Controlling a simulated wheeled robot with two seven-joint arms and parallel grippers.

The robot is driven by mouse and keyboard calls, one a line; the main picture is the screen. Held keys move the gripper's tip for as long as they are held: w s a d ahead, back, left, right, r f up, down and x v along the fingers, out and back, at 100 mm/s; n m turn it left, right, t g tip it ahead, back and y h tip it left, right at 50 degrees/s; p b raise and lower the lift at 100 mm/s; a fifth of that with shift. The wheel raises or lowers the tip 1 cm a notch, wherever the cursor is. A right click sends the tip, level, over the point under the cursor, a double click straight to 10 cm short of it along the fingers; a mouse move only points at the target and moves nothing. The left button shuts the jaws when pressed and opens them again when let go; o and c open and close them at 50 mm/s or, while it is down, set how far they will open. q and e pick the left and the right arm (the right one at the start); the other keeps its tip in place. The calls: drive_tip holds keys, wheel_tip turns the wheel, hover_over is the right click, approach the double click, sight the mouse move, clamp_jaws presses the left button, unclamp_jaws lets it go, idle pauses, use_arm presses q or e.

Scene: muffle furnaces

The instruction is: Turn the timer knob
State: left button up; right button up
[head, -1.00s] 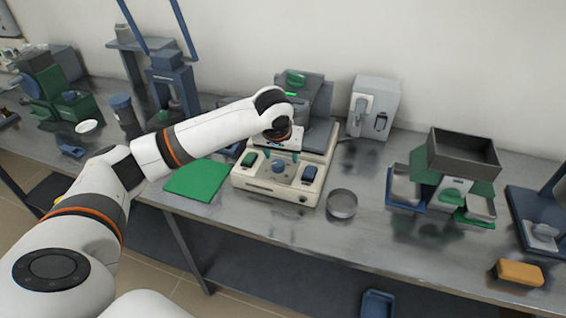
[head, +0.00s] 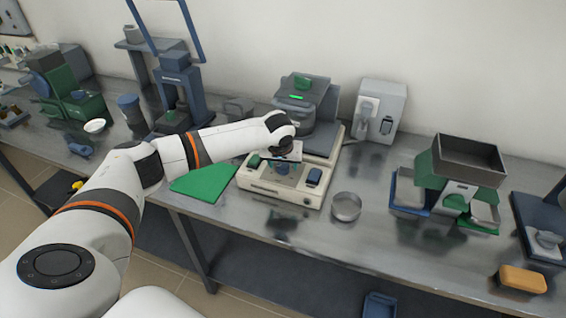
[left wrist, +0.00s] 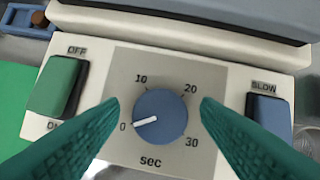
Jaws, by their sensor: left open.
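The blue round timer knob (left wrist: 160,117) sits on the grey dial plate of a cream device (head: 262,188), with marks 0, 10, 20, 30 and "sec". Its white pointer aims to the lower left, near 0. My left gripper (left wrist: 159,105) is open, with one green finger on each side of the knob. Gaps show between the fingertips and the knob in the left wrist view. In the head view my left gripper (head: 284,167) is low over the device's panel and partly covers the knob. My right gripper is not in view.
A green OFF/ON switch (left wrist: 57,86) is left of the dial and a blue SLOW switch (left wrist: 270,118) is right of it. A round metal dish (head: 346,207) stands right of the device. A green mat (head: 203,181) lies to the left.

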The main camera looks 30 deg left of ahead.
use_arm(q)
drive_tip(key=shift+f, duration=0.15)
drive_tip(key=shift+c, duration=0.4)
drive_tip(key=c, duration=0.9)
